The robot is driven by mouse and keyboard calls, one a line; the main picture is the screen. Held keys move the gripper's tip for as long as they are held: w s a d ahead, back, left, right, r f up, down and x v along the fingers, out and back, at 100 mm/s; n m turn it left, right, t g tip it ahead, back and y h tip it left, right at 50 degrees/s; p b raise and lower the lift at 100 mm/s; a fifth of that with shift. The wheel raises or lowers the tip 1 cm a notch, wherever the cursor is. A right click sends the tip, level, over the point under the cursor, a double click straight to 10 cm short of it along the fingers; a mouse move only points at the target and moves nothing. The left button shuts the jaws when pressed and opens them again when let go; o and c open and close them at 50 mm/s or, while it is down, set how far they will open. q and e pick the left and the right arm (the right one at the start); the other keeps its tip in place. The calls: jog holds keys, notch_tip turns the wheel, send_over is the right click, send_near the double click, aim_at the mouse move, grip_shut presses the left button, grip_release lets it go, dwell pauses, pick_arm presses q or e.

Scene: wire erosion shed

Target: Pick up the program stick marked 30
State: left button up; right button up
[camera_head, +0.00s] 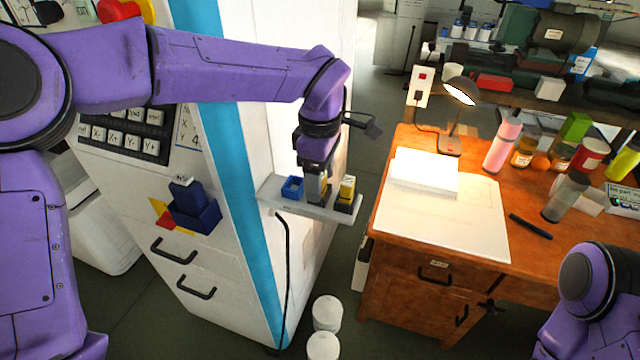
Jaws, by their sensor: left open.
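My left gripper (317,188) points down over the small white shelf (268,197) on the side of the white machine. It is open, with its fingertips low between a blue holder (291,189) on the left and a dark holder with a yellow stick (347,186) on the right. A greyish piece shows at the fingertips, and I cannot tell whether it is a finger or a stick. No number 30 can be read on any stick, so I cannot tell which one is so marked. My right gripper is out of view; only part of that arm shows at lower right.
A black cable hangs from the shelf's left end. A dark blue box (194,211) is on the machine's front. White round containers (327,313) stand on the floor below. A wooden desk (400,290) with a lamp (455,110), papers and bottles stands to the right.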

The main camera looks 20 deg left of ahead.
pick_arm(q)
jog(key=c, duration=1)
jog(key=shift+c, duration=0.2)
